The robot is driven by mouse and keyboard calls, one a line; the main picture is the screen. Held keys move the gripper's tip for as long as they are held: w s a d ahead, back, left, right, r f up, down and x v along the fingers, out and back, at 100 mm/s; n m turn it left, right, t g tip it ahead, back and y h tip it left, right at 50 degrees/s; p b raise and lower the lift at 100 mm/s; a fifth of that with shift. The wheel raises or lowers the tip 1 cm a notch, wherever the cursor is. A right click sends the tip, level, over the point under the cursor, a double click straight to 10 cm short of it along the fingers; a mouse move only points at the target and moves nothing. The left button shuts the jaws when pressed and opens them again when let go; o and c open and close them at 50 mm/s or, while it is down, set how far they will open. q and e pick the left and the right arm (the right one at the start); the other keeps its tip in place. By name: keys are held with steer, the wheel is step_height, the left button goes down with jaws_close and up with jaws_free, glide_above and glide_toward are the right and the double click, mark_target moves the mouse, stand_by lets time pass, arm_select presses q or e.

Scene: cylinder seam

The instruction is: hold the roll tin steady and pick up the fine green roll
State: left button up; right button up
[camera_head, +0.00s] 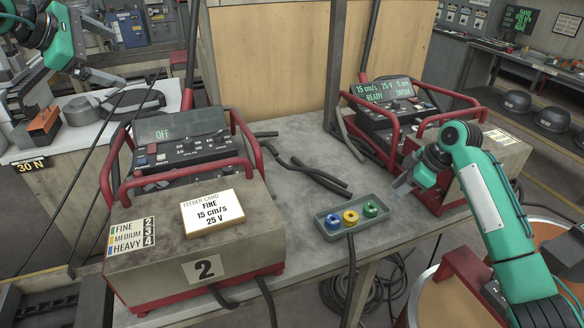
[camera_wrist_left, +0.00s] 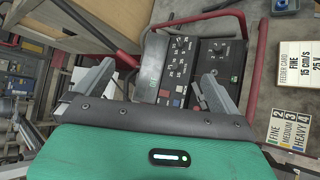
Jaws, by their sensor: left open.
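The roll tin (camera_head: 366,225) is a small grey tray on the bench between the two red-framed machines. It holds a blue roll (camera_head: 333,222), a yellow roll (camera_head: 350,217) and the green roll (camera_head: 370,209), which sits at its right end. My right gripper (camera_head: 402,188) hangs just above and right of the green roll, apart from it; its finger gap is unclear. My left gripper (camera_head: 62,84) is far off at the upper left, away from the tin. In the left wrist view its fingers (camera_wrist_left: 155,86) are spread with nothing between them. A tin corner (camera_wrist_left: 284,9) shows there.
The left machine (camera_head: 190,225), marked 2 and reading OFF, carries a feeder card (camera_head: 212,213) with FINE, 15 cm/s, 25 V. The right machine (camera_head: 383,108) reads READY. Red tube frames rise around both. Cables lie behind the tin; bare bench (camera_head: 300,190) lies to its left.

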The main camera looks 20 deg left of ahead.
arm_select(q)
steer(key=s+d+r+m+g+h, duration=0.1)
steer(key=d+r+g+h, duration=0.3)
steer(key=d+r+h, duration=1.45)
steer(key=n+g+y, duration=0.4)
steer(key=g+y, duration=0.2)
steer(key=y, duration=1.5)
glide_above(346, 217)
step_height(346, 217, down, 46)
step_height(346, 217, down, 14)
steer(key=shift+w+f, duration=0.1)
